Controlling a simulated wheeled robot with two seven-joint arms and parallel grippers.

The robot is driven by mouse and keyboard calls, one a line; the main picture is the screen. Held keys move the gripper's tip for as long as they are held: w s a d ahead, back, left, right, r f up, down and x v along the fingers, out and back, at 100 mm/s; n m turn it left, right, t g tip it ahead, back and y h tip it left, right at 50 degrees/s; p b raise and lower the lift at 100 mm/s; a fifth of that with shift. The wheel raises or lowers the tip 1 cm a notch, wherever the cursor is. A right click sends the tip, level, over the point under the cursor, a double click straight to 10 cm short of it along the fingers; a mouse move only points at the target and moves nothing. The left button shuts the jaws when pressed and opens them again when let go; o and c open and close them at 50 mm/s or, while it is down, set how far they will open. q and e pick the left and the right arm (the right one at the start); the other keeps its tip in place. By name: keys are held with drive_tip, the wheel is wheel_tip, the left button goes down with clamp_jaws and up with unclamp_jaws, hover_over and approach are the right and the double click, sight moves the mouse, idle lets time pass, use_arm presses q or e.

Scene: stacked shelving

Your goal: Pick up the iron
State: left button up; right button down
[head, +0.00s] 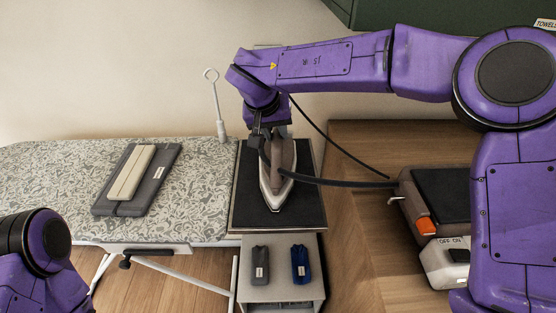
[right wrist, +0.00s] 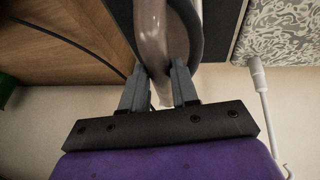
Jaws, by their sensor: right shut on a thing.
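The iron (head: 276,184) is grey-brown with a pale soleplate. In the head view it is at the dark rest pad (head: 297,215) to the right of the ironing board, tip toward the front; I cannot tell whether it touches the pad. My right gripper (head: 266,137) comes down on its back end from above. In the right wrist view the two fingers of my right gripper (right wrist: 159,88) are shut on the iron's grey body (right wrist: 151,35). A dark hose runs from the iron to the right. Part of my left arm shows at lower left, but its gripper is out of view.
The patterned ironing board (head: 60,165) holds a grey pad with a beige piece (head: 132,172). A white stand rod (head: 216,105) rises behind. Grey and blue pouches (head: 300,264) lie on a shelf below. A base unit (head: 435,200) with an orange switch stands at right.

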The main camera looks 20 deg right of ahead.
drive_tip(key=shift+r, duration=0.1)
drive_tip(key=shift+w, duration=0.15)
drive_tip(key=shift+r, duration=0.9)
drive_tip(key=s+a+r+b, duration=0.1)
drive_tip(key=s+a+r, duration=0.4)
drive_tip(key=s+r, duration=0.6)
drive_tip(key=shift+s, duration=1.05)
drive_tip(key=shift+a+r, duration=0.1)
